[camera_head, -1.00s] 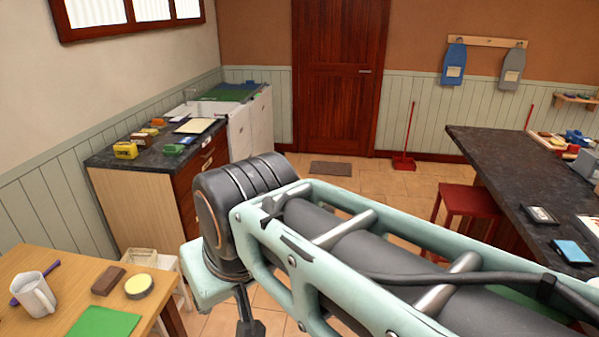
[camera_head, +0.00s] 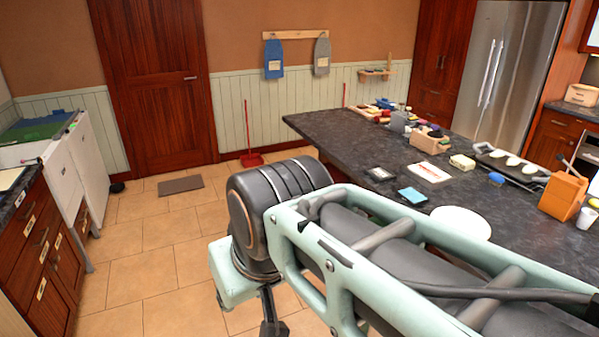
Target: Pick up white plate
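A round white plate (camera_head: 462,222) lies on the dark countertop of the island (camera_head: 345,132), right of centre. My pale green arm link crosses in front of it and hides part of its lower left edge. My arm reaches from the lower right to the middle of the picture, then bends down. The fingers of my gripper are below the bottom edge of the frame, so whether they hold anything is hidden.
Drawers (camera_head: 35,240) stand at the left. Tiled floor (camera_head: 150,260) lies open between.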

